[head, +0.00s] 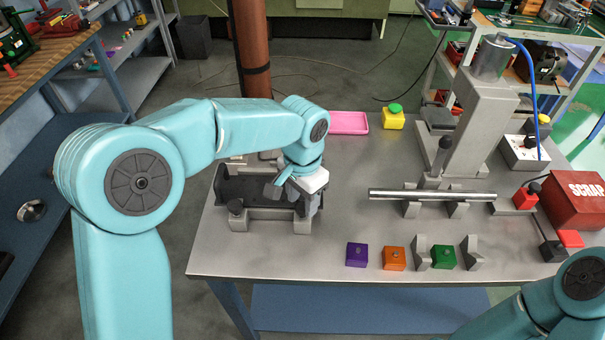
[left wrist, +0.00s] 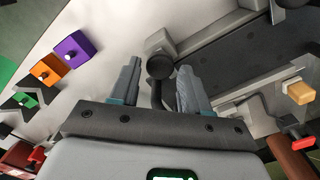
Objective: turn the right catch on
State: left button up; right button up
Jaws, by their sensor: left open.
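A dark fixture (head: 262,188) on grey feet stands at the left of the grey cart top, with a black-knobbed catch (head: 235,207) at its front left. My left gripper (head: 297,200) is at the fixture's right end and hides that end in the head view. In the left wrist view my left gripper (left wrist: 165,88) is open, with one finger on each side of the right catch's black round knob (left wrist: 160,67). The knob's stem stands between the fingers; I cannot tell whether they touch it. Another black knob (left wrist: 288,3) shows at the top edge. My right gripper is out of view.
Purple (head: 357,254), orange (head: 394,259) and green (head: 444,257) blocks line the front edge. A steel bar (head: 432,195) lies on supports right of the fixture. A grey press (head: 480,125) and red scrap box (head: 577,200) stand further right. A pink tray (head: 348,123) lies behind.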

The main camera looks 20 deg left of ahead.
aim_at(303, 206)
pick_arm(q)
notch_tip(303, 206, up, 15)
jog(key=p, duration=0.1)
jog(key=shift+f, duration=0.15)
